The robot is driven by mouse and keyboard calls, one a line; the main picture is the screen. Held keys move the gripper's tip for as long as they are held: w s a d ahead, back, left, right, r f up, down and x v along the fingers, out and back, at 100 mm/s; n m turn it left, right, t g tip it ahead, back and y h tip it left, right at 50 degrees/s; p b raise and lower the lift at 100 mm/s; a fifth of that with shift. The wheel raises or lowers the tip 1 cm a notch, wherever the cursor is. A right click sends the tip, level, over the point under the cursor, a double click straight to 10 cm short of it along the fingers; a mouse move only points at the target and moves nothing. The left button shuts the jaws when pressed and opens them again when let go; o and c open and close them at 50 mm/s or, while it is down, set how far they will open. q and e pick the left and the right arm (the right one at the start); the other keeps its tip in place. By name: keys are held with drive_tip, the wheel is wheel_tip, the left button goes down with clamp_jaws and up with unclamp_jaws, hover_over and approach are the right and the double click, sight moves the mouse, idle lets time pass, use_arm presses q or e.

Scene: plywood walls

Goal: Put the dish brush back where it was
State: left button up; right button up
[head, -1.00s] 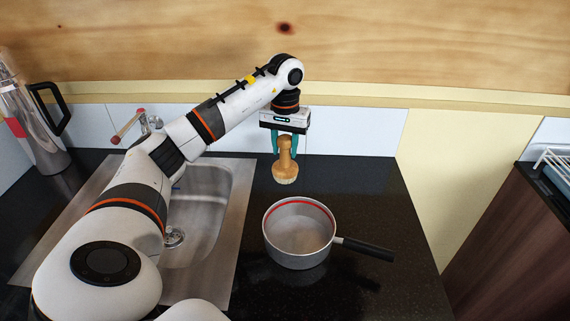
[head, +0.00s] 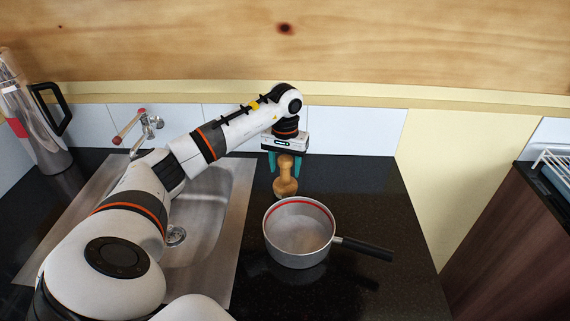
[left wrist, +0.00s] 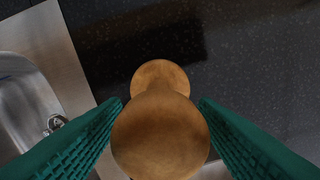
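The dish brush (head: 285,177) is wooden, with a rounded knob on top and a wider base. It stands upright on the dark counter, just behind the pot and right of the sink. My left gripper (head: 285,165) is above it, pointing down, with its two green fingers on either side of the knob. The fingers look spread, with a small gap to the brush on each side. In the left wrist view the brush (left wrist: 160,135) is between the fingers (left wrist: 160,102), and its knob hides much of its lower part. My right gripper is not in view.
A grey pot (head: 299,250) with a red inner line and a black handle (head: 366,249) stands just in front of the brush. The steel sink (head: 205,235) and tap (head: 148,128) are to the left, with a steel jug (head: 35,130) beyond. Counter right of the brush is clear.

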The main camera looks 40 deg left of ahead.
use_arm(q)
drive_tip(key=shift+r, duration=0.4)
wheel_tip(320, 180, up, 12)
drive_tip(key=b, duration=0.1)
drive_tip(key=shift+f+b, duration=0.2)
drive_tip(key=shift+b, duration=0.1)
idle(0.3)
